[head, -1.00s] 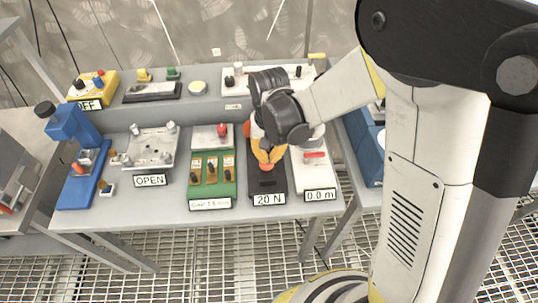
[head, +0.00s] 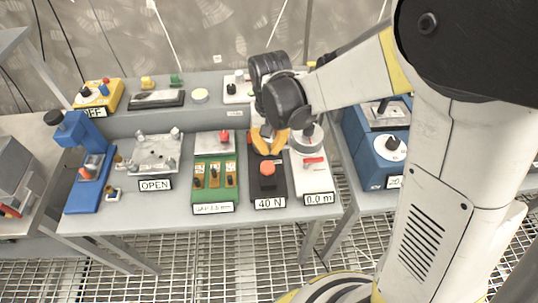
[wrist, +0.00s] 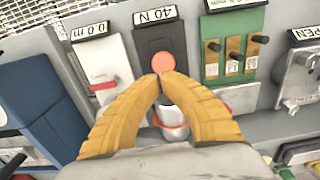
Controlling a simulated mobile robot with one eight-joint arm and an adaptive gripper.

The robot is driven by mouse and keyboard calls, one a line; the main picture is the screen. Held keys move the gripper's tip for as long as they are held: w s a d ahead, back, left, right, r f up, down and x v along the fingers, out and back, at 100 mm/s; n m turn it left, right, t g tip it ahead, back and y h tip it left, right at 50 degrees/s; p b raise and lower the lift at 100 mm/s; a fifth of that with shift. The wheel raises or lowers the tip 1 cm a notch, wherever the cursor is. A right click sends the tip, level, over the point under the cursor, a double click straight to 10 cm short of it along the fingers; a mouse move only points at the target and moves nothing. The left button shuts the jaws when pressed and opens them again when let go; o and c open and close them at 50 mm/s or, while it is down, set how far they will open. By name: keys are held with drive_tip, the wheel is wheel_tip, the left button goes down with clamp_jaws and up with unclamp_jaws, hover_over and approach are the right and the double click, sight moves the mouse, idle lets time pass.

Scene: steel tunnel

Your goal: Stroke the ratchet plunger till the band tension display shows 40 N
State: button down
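My gripper (head: 267,153) has yellow-orange fingers whose tips come together behind the knob in the head view. In the wrist view my gripper (wrist: 165,77) looks shut with nothing between the tips. Whether the tips touch the knob is unclear.
A white unit reading 0.0 m (head: 318,184) stands close on the right. A green panel with several levers (head: 214,200) is close on the left. Farther left are a metal plate marked OPEN (head: 156,150) and a blue press (head: 85,190). A blue box (head: 375,172) stands at the right.

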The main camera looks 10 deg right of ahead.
sight(271, 165)
wheel_tip(271, 165, up, 5)
drive_tip(key=shift+r+p, duration=0.1)
drive_tip(key=shift+p, duration=0.55)
idle(1.4)
drive_tip(key=s+d+r+t+b, duration=0.3)
drive_tip(key=s+d+r+t, duration=0.4)
drive_tip(key=s+d, duration=0.5)
drive_tip(key=shift+d+r, duration=0.15)
drive_tip(key=shift+d, duration=0.05)
drive_tip(key=shift+s, duration=0.1)
idle(0.6)
